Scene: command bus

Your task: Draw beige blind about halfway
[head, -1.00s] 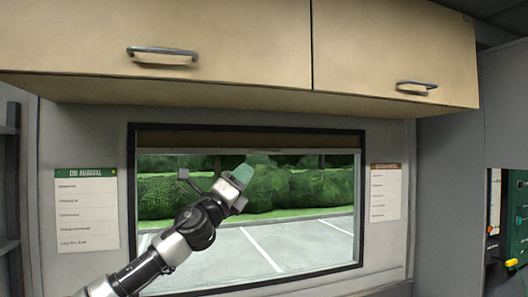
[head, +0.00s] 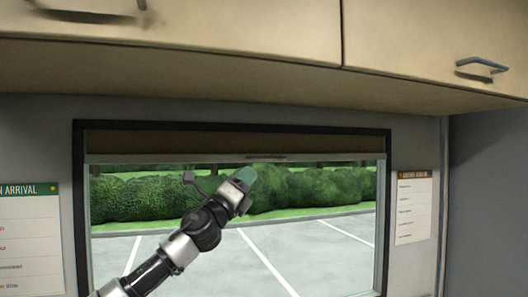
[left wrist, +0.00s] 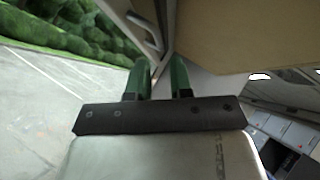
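The beige blind (head: 200,142) is a narrow brownish strip across the top of the window in the head view, mostly rolled up. A pale bottom bar (head: 150,158) runs along its lower edge, with a small grey handle (head: 266,157) near its middle. My left gripper (head: 245,175) is in front of the window, just below and slightly left of the handle, apparently not holding it. In the left wrist view, its two green fingers (left wrist: 161,72) stand apart with nothing between them. My right gripper is in neither view.
Beige overhead cabinets (head: 190,30) with metal handles (head: 482,69) jut out above the window (head: 235,245). Posted sheets hang left (head: 28,235) and right (head: 413,208) of it. The space before the lower glass is clear apart from my left arm.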

